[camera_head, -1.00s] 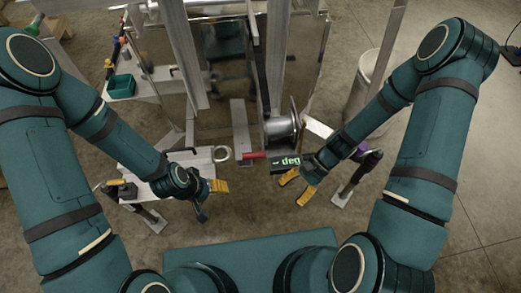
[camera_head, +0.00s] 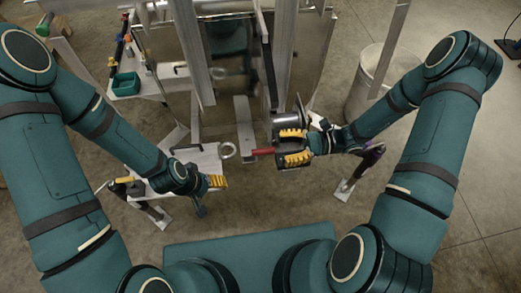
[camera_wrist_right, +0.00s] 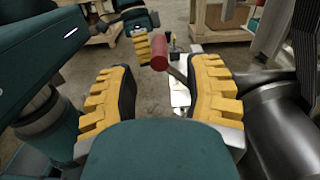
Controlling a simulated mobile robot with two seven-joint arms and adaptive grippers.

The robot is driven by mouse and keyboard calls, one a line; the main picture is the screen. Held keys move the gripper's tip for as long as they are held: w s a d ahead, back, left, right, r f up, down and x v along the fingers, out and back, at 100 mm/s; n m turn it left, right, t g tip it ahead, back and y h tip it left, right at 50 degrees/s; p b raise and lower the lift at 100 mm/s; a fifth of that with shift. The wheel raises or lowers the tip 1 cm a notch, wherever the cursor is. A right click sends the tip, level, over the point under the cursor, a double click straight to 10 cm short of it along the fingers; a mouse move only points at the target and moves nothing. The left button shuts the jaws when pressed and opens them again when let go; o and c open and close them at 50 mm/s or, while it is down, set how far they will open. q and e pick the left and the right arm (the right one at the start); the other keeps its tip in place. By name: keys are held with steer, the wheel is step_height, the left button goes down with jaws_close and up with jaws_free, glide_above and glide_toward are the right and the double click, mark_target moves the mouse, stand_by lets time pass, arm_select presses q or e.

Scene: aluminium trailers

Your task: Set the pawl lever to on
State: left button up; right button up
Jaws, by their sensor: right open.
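A red grip (camera_head: 263,151) on a metal arm sits beside the metal winch drum (camera_head: 287,121); I cannot tell whether it is the pawl lever. My right gripper (camera_head: 292,146) is open, with its yellow fingers just right of the grip. In the right wrist view, the red grip (camera_wrist_right: 158,50) and its metal arm (camera_wrist_right: 177,73) show between and beyond the open fingers, with nothing clamped. No separate pawl lever can be made out. My left gripper (camera_head: 217,182) is left of the winch, seen edge-on, so its opening is unclear.
Upright aluminium posts (camera_head: 190,52) stand behind. A green bin (camera_head: 125,83) is on a shelf at the left. A whitish bucket (camera_head: 372,82) stands right. The floor at far right is mostly clear.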

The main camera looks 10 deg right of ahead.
mark_target(270, 150)
steer(key=a, duration=0.7)
steer(key=shift+d, duration=0.1)
steer(key=shift+c, duration=0.4)
jaws_close()
